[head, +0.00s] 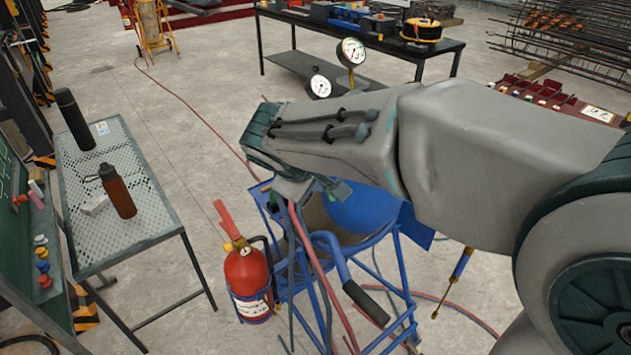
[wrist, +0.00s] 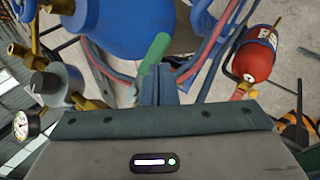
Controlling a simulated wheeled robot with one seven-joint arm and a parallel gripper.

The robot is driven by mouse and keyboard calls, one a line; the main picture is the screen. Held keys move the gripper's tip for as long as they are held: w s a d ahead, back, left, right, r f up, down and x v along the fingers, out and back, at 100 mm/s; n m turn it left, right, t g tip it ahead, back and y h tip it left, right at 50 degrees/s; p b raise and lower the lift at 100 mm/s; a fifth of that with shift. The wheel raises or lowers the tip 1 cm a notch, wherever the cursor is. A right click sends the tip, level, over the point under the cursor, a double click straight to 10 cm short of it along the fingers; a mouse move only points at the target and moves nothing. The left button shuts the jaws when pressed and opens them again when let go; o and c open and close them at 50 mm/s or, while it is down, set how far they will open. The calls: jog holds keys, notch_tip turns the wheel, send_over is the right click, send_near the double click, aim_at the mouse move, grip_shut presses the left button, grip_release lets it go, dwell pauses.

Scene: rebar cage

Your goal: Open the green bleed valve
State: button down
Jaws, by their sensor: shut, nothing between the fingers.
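The green valve handle (wrist: 154,53) shows in the wrist view as a short rounded bar, tilted, just below the blue tank (wrist: 118,30). My gripper (wrist: 160,72) has its two dark fingers together with nothing between them. The fingertips are close to the handle's lower end; I cannot tell whether they touch it. In the head view the blue tank (head: 362,212) sits in a blue tube frame, partly hidden by my arm. I cannot make out the valve handle there for certain.
Red and blue hoses (wrist: 212,45) run close on the right of my fingers. Brass fittings and a gauge (wrist: 22,125) are on the left. A red fire extinguisher (head: 247,276) hangs on the cart. A mesh table (head: 150,215) stands to the left.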

jog(key=s+a+r+b, duration=0.2)
jog(key=s+a+r, duration=0.3)
jog(key=s+r, duration=0.3)
jog(key=s+d+f+m+g+y, duration=0.1)
jog(key=s+d+f+m, duration=0.2)
jog(key=d+f, duration=0.2)
jog(key=s+d+f+m+g, duration=0.1)
jog(key=s+d+f+m, duration=0.2)
jog(key=d, duration=0.8)
jog(key=s+d+f+m+g+y, duration=0.1)
jog(key=s+d+f+m+g, duration=0.1)
jog(key=d+f+m, duration=0.3)
notch_tip(320, 180, down, 2)
jog(key=s+d, duration=0.1)
jog(key=d, duration=0.2)
jog(key=shift+f+y, duration=0.25)
jog(key=shift+y, duration=0.05)
jog(key=shift+a, duration=0.1)
